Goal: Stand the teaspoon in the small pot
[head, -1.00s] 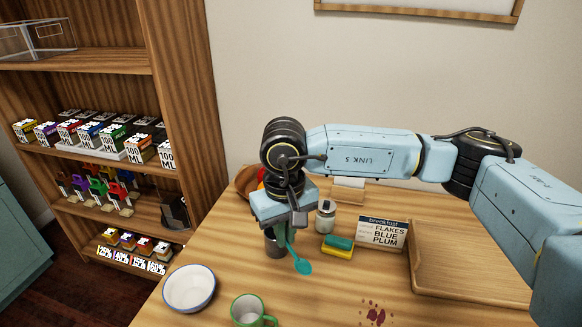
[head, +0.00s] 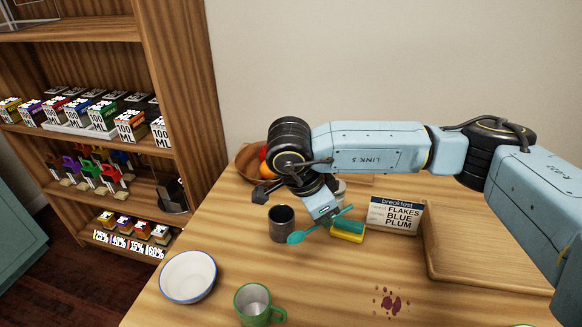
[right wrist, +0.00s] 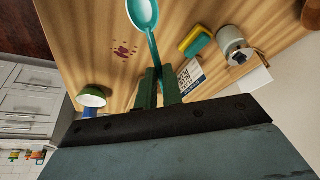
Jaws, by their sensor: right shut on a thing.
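The teal teaspoon (head: 297,237) is held by its handle in my right gripper (head: 325,213). It lies slanted, its bowl toward the lower left and its handle end toward the upper right in the head view. In the right wrist view the spoon's bowl (right wrist: 143,14) sticks out beyond the shut fingers (right wrist: 157,88). The small pot (head: 281,225), a dark grey metal cup, stands upright on the table just left of the gripper. The spoon's bowl shows at the pot's right side, outside its mouth; whether they touch I cannot tell. My left gripper is not in view.
A yellow-green sponge (head: 348,230) and a breakfast card (head: 395,216) stand right of the gripper. A white bowl (head: 188,277) and a green mug (head: 258,305) are in front. A wooden board (head: 485,245) lies at right. A fruit bowl (head: 250,160) is behind.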

